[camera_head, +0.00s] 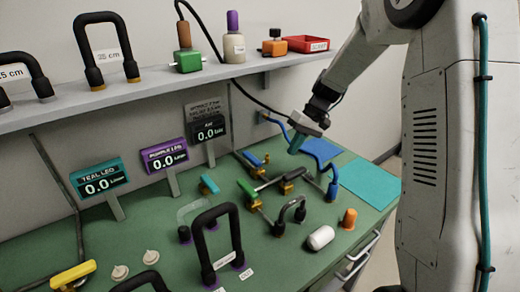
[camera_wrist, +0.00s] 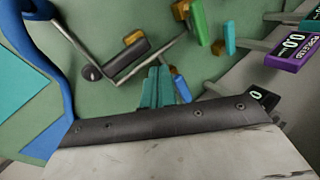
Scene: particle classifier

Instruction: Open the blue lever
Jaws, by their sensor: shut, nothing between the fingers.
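The blue lever (camera_head: 252,158) is a short blue handle on a brass-coloured fitting at the back of the green bench. In the wrist view the blue lever (camera_wrist: 183,89) lies just right of my gripper's teal fingers, partly hidden behind the gripper body. My gripper (camera_head: 296,145) is to the right of the lever in the head view and points down over the bench. In the wrist view the fingers of my gripper (camera_wrist: 157,82) are together and empty. I cannot tell whether they touch the lever.
A green lever (camera_head: 247,190), black lever (camera_head: 293,174) and teal lever (camera_head: 209,185) sit nearby on pipes. A blue hose (camera_head: 322,164) arches beside my gripper. Displays (camera_head: 164,155) stand along the wall, below a shelf (camera_head: 150,88). Blue and teal mats lie at the right.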

